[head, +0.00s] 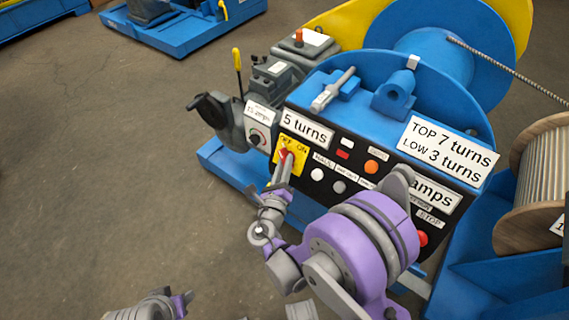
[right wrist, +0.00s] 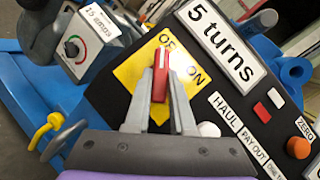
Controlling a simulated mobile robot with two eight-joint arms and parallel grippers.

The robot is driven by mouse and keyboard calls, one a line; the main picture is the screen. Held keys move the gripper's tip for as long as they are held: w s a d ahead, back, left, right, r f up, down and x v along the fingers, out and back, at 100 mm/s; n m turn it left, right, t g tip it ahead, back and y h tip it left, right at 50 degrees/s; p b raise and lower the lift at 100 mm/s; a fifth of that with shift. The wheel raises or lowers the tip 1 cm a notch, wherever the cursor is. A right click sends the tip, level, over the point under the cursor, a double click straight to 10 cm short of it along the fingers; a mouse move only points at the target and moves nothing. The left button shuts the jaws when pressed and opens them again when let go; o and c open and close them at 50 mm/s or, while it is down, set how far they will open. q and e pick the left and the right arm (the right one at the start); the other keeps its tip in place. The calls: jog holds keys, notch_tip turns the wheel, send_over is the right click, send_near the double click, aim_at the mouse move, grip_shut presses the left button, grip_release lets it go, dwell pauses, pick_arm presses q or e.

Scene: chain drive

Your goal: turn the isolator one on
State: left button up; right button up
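The isolator is a red handle on a yellow diamond plate (head: 290,156) lettered OFF and ON, on the dark front panel of the blue machine. In the right wrist view the red handle (right wrist: 160,76) stands upright in the picture, its upper end by the end of OFF, left of ON. My right gripper (right wrist: 161,82) has its fingers close on either side of the handle and appears shut on it. In the head view my right gripper (head: 285,160) hides part of the plate. Part of my left gripper (head: 150,306) shows at the bottom edge; its fingers cannot be made out.
A grey box with a dial (head: 259,135) adjoins at left. A wooden reel (head: 545,180) stands at right.

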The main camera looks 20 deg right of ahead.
jog(key=shift+a+f+m+h, duration=0.1)
jog(key=shift+m+h, duration=0.2)
jog(key=shift+m, duration=0.2)
grip_shut()
jog(key=shift+m+b, duration=0.3)
jog(key=shift+b, duration=0.05)
jog(key=m+h, duration=0.2)
jog(key=m, duration=0.1)
jog(key=shift+w+a+f+g+b, duration=0.1)
jog(key=shift+w+g+b, duration=0.05)
jog(key=shift+g+b, duration=0.2)
jog(key=m+g+h, duration=0.2)
jog(key=m+g, duration=0.1)
jog(key=m, duration=0.3)
jog(key=m+g+h+p, duration=0.1)
jog(key=m+g+h, duration=0.1)
jog(key=m+g, duration=0.2)
jog(key=w+m+g+h+p, duration=0.1)
jog(key=m+g+h, duration=0.1)
jog(key=m, duration=0.8)
jog(key=shift+a+r+g, duration=0.2)
jog(key=shift+a+g, duration=0.15)
jog(key=shift+g, duration=0.5)
jog(key=shift+m+h, duration=0.3)
jog(key=shift+m, duration=0.2)
jog(key=o, duration=0.8)
grip_release()
